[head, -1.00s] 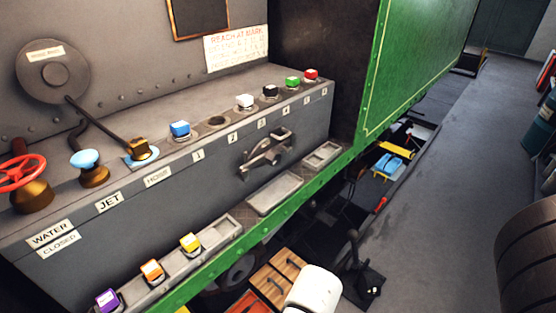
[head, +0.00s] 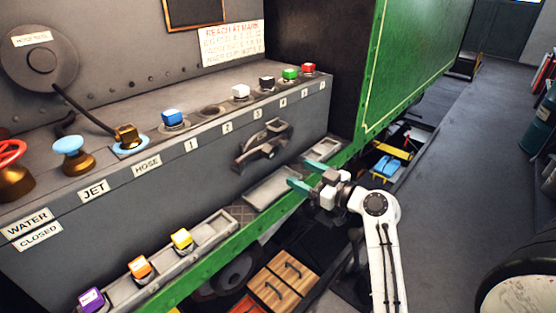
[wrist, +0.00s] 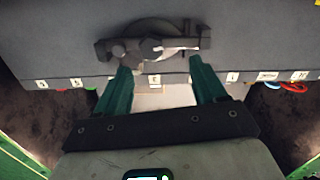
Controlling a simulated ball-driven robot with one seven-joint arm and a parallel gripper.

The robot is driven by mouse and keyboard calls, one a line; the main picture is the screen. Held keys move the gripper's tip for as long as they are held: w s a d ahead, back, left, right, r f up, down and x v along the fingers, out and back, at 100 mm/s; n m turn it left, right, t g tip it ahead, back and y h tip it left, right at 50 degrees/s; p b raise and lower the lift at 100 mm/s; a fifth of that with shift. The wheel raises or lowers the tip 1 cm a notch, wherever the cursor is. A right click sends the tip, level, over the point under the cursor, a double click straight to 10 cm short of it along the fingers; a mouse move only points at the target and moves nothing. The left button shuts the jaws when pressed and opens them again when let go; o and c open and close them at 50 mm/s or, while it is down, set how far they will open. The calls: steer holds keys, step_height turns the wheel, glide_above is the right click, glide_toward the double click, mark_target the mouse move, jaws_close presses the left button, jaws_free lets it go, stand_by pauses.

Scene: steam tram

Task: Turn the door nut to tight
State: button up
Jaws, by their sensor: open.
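The door nut (head: 267,149) is the dark round hub on a metal latch bar fixed to the front face of the grey box. In the wrist view the nut (wrist: 151,48) and its bar lie just beyond my fingertips, near the top middle. My gripper (head: 304,175) has two green fingers, apart and empty, to the right of and below the latch in the head view. In the wrist view my gripper (wrist: 160,66) points toward the latch, one finger on each side of the nut. I cannot tell whether the fingers touch the bar.
Shallow grey trays (head: 272,187) sit on the green ledge below the latch. Purple, orange and yellow cubes (head: 181,239) stand in the tray at lower left. Several coloured cubes (head: 240,92) sit on the box top. A wooden crate (head: 284,280) is below my arm. The aisle floor (head: 462,160) is clear.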

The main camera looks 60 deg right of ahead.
mark_target(274, 153)
steer(key=shift+t+h, duration=0.3)
steer(key=shift+h, duration=0.1)
steer(key=p+x, duration=0.1)
steer(key=x, duration=0.2)
steer(key=p+x, duration=0.1)
steer(key=x, duration=0.3)
steer(key=d+p+x, duration=0.1)
steer(key=x, duration=0.2)
steer(key=shift+d+r, duration=0.15)
steer(key=shift+r, duration=0.25)
steer(key=shift+c, duration=0.4)
steer(key=c, duration=1)
